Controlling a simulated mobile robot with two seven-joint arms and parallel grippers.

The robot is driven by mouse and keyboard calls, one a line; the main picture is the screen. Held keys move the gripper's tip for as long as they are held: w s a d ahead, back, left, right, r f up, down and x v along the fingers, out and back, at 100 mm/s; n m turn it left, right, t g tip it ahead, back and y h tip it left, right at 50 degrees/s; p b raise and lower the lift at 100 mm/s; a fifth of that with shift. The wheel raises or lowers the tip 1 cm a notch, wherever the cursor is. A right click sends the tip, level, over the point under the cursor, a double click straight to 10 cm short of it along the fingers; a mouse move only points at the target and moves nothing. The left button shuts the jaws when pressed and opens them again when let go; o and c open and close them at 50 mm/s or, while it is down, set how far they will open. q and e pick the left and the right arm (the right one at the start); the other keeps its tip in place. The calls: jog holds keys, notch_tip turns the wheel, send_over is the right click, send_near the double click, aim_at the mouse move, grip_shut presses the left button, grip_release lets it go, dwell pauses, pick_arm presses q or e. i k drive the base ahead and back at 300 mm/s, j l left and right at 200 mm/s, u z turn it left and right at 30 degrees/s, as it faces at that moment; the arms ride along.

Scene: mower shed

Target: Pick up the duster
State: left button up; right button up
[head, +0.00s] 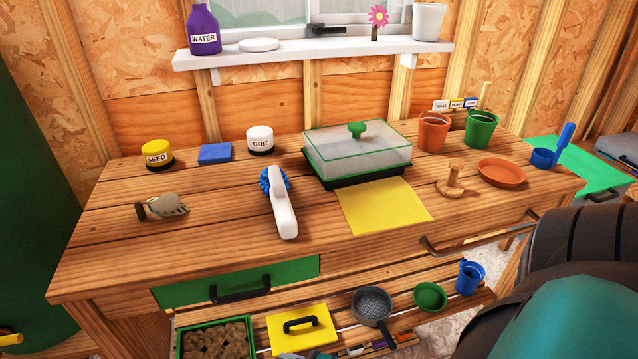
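The duster (283,205) lies on the wooden bench top, near its middle. It has a fluffy blue head at the far end and a thick white handle pointing towards the front edge. Nothing is holding it. Neither of my grippers is in view.
A flat yellow sheet (385,205) lies right of the duster, with a lidded clear propagator (358,152) behind. A small tool (162,206) lies to the left. Pots (433,131) and a terracotta saucer (502,172) stand right. The bench top left of the duster is mostly clear.

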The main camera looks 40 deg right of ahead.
aim_at(274, 181)
jog(key=z, duration=1.15)
